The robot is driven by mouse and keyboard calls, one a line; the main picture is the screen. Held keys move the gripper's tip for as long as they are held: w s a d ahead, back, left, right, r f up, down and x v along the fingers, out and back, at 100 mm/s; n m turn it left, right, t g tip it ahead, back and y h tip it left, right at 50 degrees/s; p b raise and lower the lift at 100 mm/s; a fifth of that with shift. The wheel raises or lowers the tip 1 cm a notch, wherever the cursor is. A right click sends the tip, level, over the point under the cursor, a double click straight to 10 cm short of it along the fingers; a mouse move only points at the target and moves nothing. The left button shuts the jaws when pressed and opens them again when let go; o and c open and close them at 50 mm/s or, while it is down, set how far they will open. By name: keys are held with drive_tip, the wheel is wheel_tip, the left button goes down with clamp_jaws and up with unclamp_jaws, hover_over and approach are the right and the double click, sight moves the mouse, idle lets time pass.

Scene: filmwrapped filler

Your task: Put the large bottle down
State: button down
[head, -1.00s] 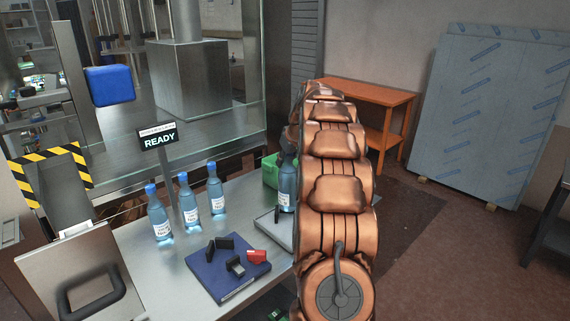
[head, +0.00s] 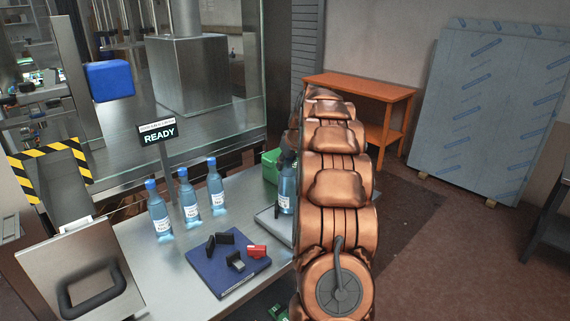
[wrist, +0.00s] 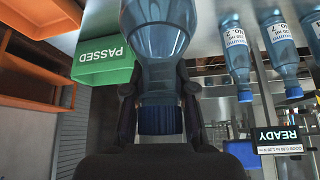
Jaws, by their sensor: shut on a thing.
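The large bottle (head: 286,190) is clear blue with a white label and shows just left of my arm in the head view, over a grey tray (head: 272,228). In the wrist view the bottle (wrist: 158,40) points its dark blue ribbed cap toward my palm. My gripper (wrist: 158,92) is shut on the bottle, one dark finger on each side of its neck and shoulder. I cannot tell whether the bottle's base touches the tray.
Three smaller blue bottles (head: 188,196) stand left on the metal table (head: 160,265). A green PASSED bin (wrist: 105,55) is beside the large bottle. A READY sign (head: 158,131) stands behind the small bottles.

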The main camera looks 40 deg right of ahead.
drive_tip(key=c, duration=1)
unclamp_jaws()
drive_tip(key=shift+o, duration=0.2)
drive_tip(key=shift+s+r+p, duration=0.1)
drive_tip(key=shift+r+p, duration=0.7)
drive_tip(key=b+v, duration=0.3)
drive_tip(key=v, duration=0.8)
drive_tip(key=shift+s+r+b, duration=0.15)
drive_tip(key=shift+s+b, duration=0.05)
drive_tip(key=shift+b, duration=0.2)
drive_tip(key=shift+a, duration=0.1)
